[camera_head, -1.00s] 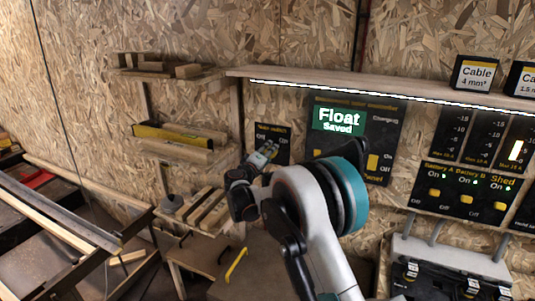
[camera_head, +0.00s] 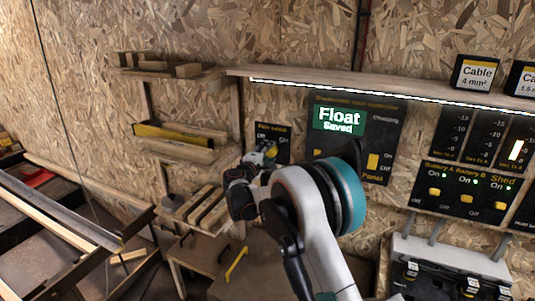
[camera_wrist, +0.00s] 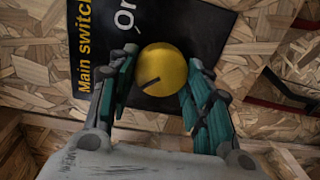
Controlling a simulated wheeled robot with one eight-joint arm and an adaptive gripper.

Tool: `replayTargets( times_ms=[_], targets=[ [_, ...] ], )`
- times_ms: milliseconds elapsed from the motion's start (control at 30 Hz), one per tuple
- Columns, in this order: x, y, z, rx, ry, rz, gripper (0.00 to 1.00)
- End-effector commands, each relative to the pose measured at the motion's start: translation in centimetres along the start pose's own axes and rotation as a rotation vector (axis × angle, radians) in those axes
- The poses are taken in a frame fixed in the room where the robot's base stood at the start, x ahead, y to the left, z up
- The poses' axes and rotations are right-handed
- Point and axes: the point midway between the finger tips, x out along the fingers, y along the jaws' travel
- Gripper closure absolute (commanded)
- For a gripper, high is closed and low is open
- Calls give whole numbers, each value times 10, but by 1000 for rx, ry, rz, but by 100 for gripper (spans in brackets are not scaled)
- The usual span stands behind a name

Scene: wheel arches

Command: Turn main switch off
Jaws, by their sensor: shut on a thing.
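The main switch is a round yellow knob (camera_wrist: 163,70) with a dark pointer line, on a black panel (camera_wrist: 100,25) marked "Main switch" and "On" in the wrist view. The pointer line slants toward the lower left of that picture. My gripper (camera_wrist: 160,88) has one finger on each side of the knob and is shut on it. In the head view the black panel (camera_head: 274,133) is on the chipboard wall, and my gripper (camera_head: 265,152) is in front of it, hiding the knob and most of the panel.
To the right is a controller panel (camera_head: 385,125) with a green screen reading "Float Saved". Further right is a battery switch panel (camera_head: 468,192). A lit wooden shelf (camera_head: 380,88) runs above the panels. Small shelves with wood pieces (camera_head: 180,132) are on the left.

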Motion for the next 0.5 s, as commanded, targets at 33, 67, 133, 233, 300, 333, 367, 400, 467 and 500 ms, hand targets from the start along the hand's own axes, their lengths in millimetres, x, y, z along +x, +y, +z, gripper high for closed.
replayTargets(
  times_ms=[33,67,133,233,300,333,367,400,467,500],
  targets=[
    [-1,0,-1,-1,2,0,78],
    [-1,0,-1,-1,2,0,78],
    [-1,0,-1,-1,2,0,78],
    [-1,0,-1,-1,2,0,78],
    [-1,0,-1,-1,2,0,48],
    [-1,0,-1,-1,2,0,41],
    [-1,0,-1,-1,2,0,34],
    [0,0,-1,-1,2,0,34],
    [0,0,-1,0,1,0,34],
    [0,0,-1,0,1,0,34]
  ],
)
